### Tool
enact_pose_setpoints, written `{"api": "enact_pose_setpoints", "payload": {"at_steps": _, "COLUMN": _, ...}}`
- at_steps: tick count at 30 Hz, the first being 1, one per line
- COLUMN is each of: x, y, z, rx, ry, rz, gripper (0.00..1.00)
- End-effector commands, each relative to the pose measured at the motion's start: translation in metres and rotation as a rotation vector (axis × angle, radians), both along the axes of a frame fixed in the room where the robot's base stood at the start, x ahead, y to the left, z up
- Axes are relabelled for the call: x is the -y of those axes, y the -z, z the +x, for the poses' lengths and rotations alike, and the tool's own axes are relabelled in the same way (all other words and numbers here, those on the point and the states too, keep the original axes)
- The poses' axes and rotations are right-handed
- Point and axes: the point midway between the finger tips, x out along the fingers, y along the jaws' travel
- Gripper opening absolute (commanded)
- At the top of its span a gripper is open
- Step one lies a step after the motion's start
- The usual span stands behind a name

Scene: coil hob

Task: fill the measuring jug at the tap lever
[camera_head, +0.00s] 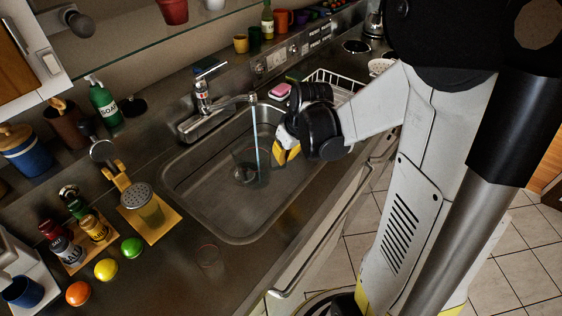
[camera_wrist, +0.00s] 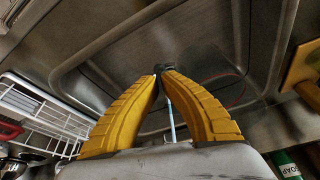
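The measuring jug (camera_head: 243,160) is clear and hard to make out; it is in the sink basin below the tap spout. The tap (camera_head: 204,106) stands at the back of the sink, its lever (camera_head: 211,70) above the body. A thin pale stream of water (camera_head: 255,140) falls from the spout toward the jug; it also shows in the wrist view (camera_wrist: 171,122). My gripper (camera_head: 281,156) is right of the stream. In the wrist view its yellow fingers (camera_wrist: 163,72) meet at a dark piece, which looks like the jug's handle. The water level cannot be told.
The sink basin (camera_head: 190,195) surrounds the jug. A soap bottle (camera_head: 105,104) stands left of the tap. Fruit, including a lemon (camera_head: 106,269), and a shaker (camera_head: 143,200) sit at the left front.

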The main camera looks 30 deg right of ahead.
Motion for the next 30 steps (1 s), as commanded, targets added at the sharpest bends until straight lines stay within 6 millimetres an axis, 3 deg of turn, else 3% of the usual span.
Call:
{"api": "enact_pose_setpoints", "payload": {"at_steps": 13, "x": 0.021, "y": 0.0, "z": 0.04, "rx": 0.0, "ry": 0.002, "rz": 0.0, "gripper": 0.0}}
{"api": "enact_pose_setpoints", "payload": {"at_steps": 19, "x": 0.026, "y": 0.001, "z": 0.048, "rx": 0.0, "ry": 0.002, "rz": 0.0, "gripper": 0.0}}
{"api": "enact_pose_setpoints", "payload": {"at_steps": 30, "x": 0.049, "y": 0.001, "z": 0.092, "rx": 0.0, "ry": 0.001, "rz": 0.0, "gripper": 0.0}}
